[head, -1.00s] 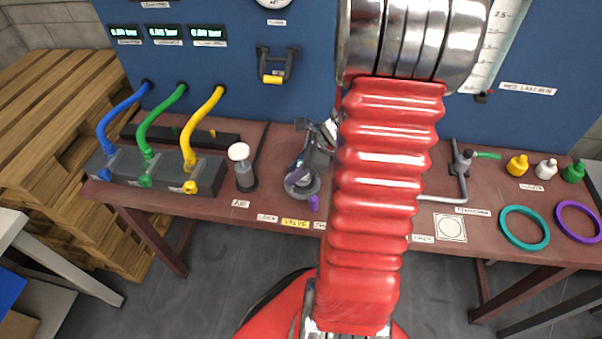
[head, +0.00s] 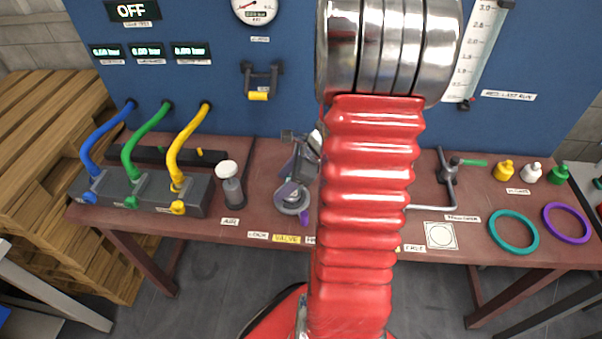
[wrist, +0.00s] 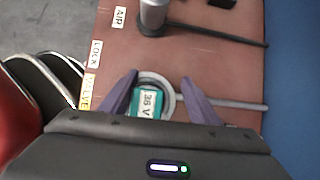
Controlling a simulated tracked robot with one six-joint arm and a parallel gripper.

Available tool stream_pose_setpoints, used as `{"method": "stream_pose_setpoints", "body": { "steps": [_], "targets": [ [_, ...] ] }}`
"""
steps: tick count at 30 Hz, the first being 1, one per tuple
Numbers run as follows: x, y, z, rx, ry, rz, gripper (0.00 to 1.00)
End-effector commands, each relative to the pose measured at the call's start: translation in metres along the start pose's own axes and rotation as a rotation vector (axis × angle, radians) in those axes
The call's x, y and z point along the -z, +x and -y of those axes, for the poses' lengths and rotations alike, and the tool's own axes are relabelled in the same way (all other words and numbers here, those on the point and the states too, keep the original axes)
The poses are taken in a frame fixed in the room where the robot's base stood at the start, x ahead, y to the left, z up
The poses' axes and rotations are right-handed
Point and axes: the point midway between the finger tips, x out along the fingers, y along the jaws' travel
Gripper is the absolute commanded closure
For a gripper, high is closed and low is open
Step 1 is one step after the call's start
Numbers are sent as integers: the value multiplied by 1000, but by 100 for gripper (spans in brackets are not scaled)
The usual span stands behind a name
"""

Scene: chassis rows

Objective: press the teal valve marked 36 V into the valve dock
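The teal valve (wrist: 149,103) with a white 36 V label shows in the wrist view between my two purple fingers. It stands inside the grey ring of the valve dock (wrist: 168,83), by the yellow VALVE label. I cannot tell how deep it sits. My gripper (wrist: 160,79) is open around the valve, with a clear gap on the right side; the left finger is close to the valve's edge. In the head view my gripper (head: 298,190) is over the dock (head: 291,204), partly behind my red arm, and the valve is hard to make out there.
A dark block (head: 145,191) with blue, green and yellow hoses is further left. A bent metal lever (head: 448,190) and teal and purple rings (head: 513,232) are to the right.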

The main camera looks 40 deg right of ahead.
Motion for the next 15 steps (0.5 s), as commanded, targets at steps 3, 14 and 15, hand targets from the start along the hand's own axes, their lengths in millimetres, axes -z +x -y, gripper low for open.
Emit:
{"method": "stream_pose_setpoints", "body": {
  "steps": [3, 14, 15],
  "targets": [
    [21, 14, -25, -44, 12, -35, 48],
    [28, -54, -26, -7, 12, -9, 48],
    [28, -62, -25, -2, 11, -6, 48]
  ]
}}
